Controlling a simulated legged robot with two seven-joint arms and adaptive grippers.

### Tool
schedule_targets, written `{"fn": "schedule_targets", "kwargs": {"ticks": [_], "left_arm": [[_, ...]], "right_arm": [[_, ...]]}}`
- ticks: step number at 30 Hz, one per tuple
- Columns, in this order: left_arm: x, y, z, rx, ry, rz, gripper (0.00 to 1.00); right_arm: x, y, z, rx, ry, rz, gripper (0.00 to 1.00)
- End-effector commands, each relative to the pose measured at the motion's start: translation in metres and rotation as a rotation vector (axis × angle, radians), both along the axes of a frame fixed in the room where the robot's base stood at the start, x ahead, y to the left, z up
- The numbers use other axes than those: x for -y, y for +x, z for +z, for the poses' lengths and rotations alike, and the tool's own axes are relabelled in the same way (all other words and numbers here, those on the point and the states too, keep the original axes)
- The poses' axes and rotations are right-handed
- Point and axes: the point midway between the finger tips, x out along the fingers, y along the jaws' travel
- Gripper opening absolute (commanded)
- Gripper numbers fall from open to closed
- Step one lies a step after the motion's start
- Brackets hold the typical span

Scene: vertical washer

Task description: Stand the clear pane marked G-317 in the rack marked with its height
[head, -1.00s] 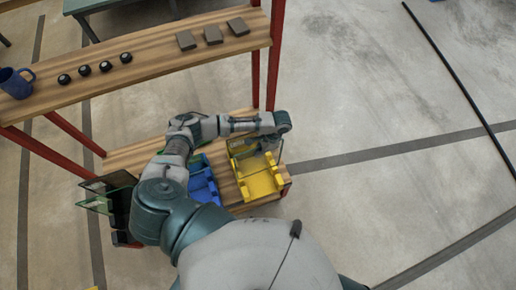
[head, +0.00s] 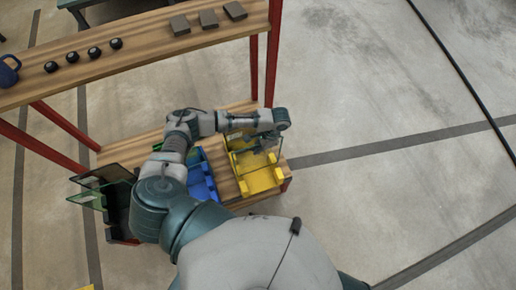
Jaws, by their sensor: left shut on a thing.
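My left gripper (head: 266,144) is over the yellow rack (head: 262,181) on the lower shelf. It is shut on a clear pane (head: 238,146), of which little more than a thin edge shows above the rack. My forearm and the gripper hide part of it, so I cannot tell whether it touches the slots. The mark G-317 and any height marks on the racks are too small to read. A blue rack (head: 201,181) stands just left of the yellow one, partly behind my arm. My right gripper is out of view.
A dark holder with greenish and dark panes (head: 100,190) stands at the left end of the lower shelf (head: 128,150). The upper shelf (head: 140,58) carries a blue mug (head: 8,72), several black knobs (head: 94,52) and 3 grey blocks (head: 208,19). Open floor lies right.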

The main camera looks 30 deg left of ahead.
Motion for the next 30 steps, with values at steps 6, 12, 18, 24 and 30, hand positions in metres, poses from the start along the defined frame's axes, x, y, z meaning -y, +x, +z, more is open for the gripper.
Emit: {"fn": "schedule_targets", "kwargs": {"ticks": [6, 12, 18, 24, 30], "left_arm": [[0.002, 0.001, -0.013, 0.002, 0.001, 0.000, 0.00], [0.001, 0.001, -0.027, 0.002, -0.001, 0.001, 0.00], [0.001, 0.001, -0.041, 0.001, 0.000, 0.001, 0.00], [0.001, 0.001, -0.054, 0.001, -0.002, 0.000, 0.00], [0.001, 0.001, -0.067, 0.001, 0.000, 0.001, 0.00]], "right_arm": [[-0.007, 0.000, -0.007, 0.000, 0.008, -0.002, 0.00], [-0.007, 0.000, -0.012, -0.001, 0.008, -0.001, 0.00], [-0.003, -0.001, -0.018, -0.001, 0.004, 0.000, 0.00], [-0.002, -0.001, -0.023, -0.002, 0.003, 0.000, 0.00], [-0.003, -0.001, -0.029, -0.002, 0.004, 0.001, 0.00]]}}
